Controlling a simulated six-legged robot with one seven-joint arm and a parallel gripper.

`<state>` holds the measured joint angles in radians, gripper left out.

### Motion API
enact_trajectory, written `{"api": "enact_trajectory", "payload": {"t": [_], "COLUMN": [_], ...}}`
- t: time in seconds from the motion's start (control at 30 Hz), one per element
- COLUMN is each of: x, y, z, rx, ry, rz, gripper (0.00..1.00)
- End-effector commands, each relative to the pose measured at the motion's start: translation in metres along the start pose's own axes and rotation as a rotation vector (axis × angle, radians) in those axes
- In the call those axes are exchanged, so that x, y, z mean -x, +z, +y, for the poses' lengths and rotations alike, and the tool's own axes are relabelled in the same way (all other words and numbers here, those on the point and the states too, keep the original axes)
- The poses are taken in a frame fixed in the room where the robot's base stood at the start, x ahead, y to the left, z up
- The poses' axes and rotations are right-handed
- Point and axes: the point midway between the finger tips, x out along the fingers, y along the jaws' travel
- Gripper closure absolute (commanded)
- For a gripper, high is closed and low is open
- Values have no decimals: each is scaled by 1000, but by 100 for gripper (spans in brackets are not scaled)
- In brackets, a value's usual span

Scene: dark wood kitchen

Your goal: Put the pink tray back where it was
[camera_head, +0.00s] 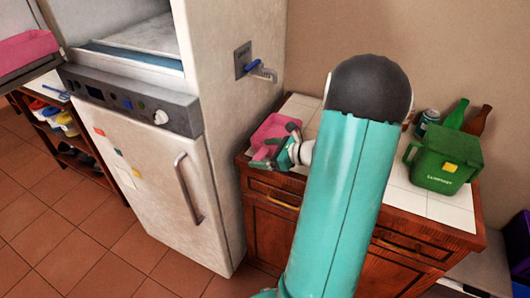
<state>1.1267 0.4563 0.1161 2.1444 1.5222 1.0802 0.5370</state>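A pink tray (272,129) is at the left end of the white-tiled counter (410,198), beside the fridge. My gripper (265,154) is at the tray's near side and overlaps it in the picture. The gripper's fingers are small and partly merged with the tray, so I cannot tell whether they are open or shut on its edge. I also cannot tell whether the tray rests on the tiles or is held just above them. My teal arm hides the middle of the counter.
A second pink container (25,47) is at the upper left edge. The white fridge (150,195) stands left of the counter. A green bin (444,158), a can (426,122) and bottles (455,114) stand on the counter's right. A shoe rack (62,128) is at left; floor is clear before the fridge.

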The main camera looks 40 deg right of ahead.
Motion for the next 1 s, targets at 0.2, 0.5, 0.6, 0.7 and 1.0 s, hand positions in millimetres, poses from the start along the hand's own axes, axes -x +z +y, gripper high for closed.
{"api": "enact_trajectory", "payload": {"t": [0.2, 0.5, 0.6, 0.7, 1.0], "x": [1, 40, 63, 85, 120], "y": [1, 3, 3, 3, 3], "z": [0, -1, -1, -1, 0], "rx": [0, 0, 1, 2, 1], "ry": [0, -4, -5, -4, 0], "rz": [0, 1, 1, 1, 1], "gripper": [12, 12, 12, 12, 12]}}
